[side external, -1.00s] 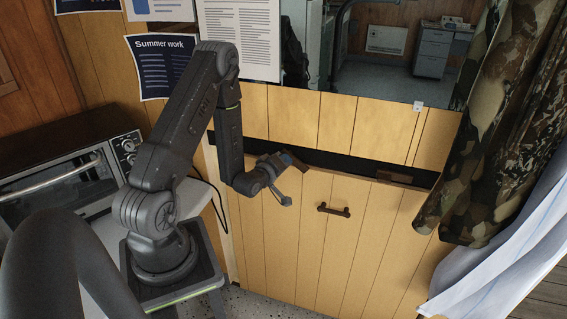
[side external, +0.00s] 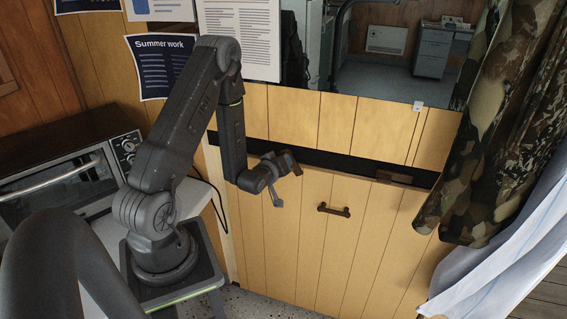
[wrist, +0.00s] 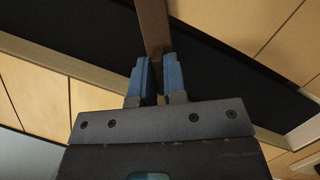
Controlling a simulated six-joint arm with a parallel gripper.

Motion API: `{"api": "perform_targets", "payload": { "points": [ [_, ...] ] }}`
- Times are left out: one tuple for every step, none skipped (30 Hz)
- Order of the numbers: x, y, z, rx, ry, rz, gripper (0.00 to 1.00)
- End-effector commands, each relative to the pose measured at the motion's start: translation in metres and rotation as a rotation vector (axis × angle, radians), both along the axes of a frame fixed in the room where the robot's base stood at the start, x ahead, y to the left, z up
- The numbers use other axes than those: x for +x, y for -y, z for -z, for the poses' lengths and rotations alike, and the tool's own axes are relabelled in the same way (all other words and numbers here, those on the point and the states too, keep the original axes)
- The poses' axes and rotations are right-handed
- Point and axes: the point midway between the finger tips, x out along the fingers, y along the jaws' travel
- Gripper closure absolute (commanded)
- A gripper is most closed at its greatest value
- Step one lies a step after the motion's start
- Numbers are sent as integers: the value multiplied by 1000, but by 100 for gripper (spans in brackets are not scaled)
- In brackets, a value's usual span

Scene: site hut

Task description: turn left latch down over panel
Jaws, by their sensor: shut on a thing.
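The wooden panel (side external: 315,245) stands upright below a dark gap in the wall. The left latch is a narrow brown bar (wrist: 152,28) in the wrist view. My gripper (wrist: 157,72) has its two blue fingers shut on this bar, one on each side. In the side view my gripper (side external: 291,162) is at the panel's upper left edge and largely hides the left latch, so its angle to the panel is hard to tell there. The right latch (side external: 394,177) is a brown block lying along the panel's top edge.
A dark handle (side external: 333,210) sticks out from the panel right of my gripper. A camouflage curtain (side external: 490,130) hangs at the right. A toaster oven (side external: 60,180) stands at the left. The room in front of the panel is clear.

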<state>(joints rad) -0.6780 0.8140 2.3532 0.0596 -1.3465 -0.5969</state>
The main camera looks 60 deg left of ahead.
Motion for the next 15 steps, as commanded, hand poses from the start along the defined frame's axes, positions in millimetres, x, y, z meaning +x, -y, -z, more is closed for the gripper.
{"api": "perform_targets", "payload": {
  "points": [
    [-1,0,0,12,-15,-2,100],
    [-1,0,0,14,-19,-2,100],
    [-2,0,0,15,-20,-1,100],
    [-2,0,0,15,-20,-1,100],
    [-2,0,0,15,-19,-2,100],
    [-2,0,0,15,-19,-2,100],
    [-2,0,0,15,-19,-2,100],
    [-2,0,0,16,-19,-2,100],
    [-1,0,0,26,-29,-2,100],
    [-1,0,0,38,-41,-2,100],
    [-1,0,0,57,-59,-2,100],
    [-1,1,0,84,-86,0,100],
    [-1,1,0,104,-105,-1,100],
    [-1,1,0,121,-123,0,100],
    [-1,1,0,140,-143,-1,100]
  ]
}}
